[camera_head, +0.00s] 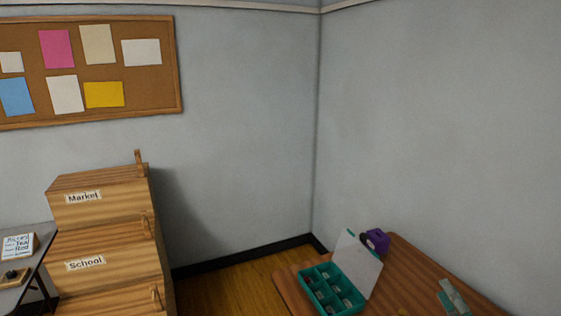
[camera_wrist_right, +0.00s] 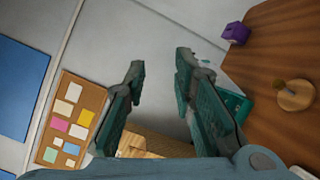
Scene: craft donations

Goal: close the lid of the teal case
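The teal case (camera_head: 334,311) sits on the wooden table with its lid (camera_head: 360,266) raised, tilted up along its far right side. Its compartments hold small items too small to make out. In the right wrist view only part of the teal case (camera_wrist_right: 240,104) shows, mostly hidden behind a finger. My right gripper (camera_head: 453,298) shows at the lower right of the head view, to the right of the case and apart from it. In the right wrist view my right gripper (camera_wrist_right: 160,72) has its fingers spread with nothing between them. My left gripper is not in view.
A purple object (camera_head: 377,240) stands just behind the lid on the table (camera_head: 420,268). A round wooden piece with a knob (camera_wrist_right: 296,95) lies on the table. Stacked wooden boxes labelled Market (camera_head: 100,205) and School (camera_head: 110,262) stand at left. A wall is behind the table.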

